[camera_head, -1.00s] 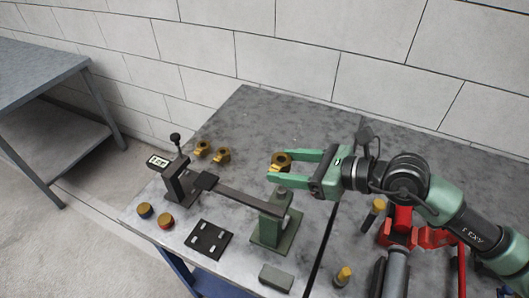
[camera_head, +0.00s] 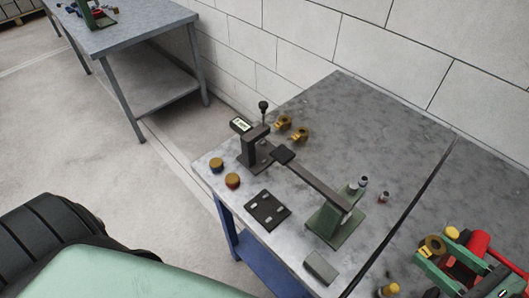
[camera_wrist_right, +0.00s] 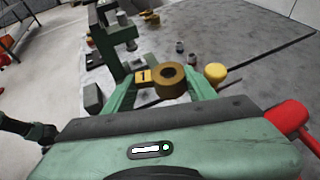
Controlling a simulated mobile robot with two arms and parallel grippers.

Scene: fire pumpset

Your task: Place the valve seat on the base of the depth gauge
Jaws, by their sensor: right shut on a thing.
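My right gripper (camera_head: 430,256) is at the lower right of the head view, shut on a brass valve seat (camera_head: 432,244). In the right wrist view, the ring-shaped valve seat (camera_wrist_right: 169,76) sits between the green fingers. The depth gauge with a small display (camera_head: 241,125) stands on a dark upright with a black knob, left of the gripper. A dark bar runs from it to a green stand (camera_head: 330,222). Two more brass valve seats (camera_head: 300,135) lie behind the gauge. My left gripper is not in view.
Two round caps (camera_head: 232,181) and a black plate (camera_head: 267,209) lie near the table's front edge. A grey block (camera_head: 321,267) lies before the green stand. Small metal parts (camera_head: 362,183) stand beside it. Red equipment (camera_head: 480,250) is around the gripper. The table's back (camera_head: 370,120) is clear.

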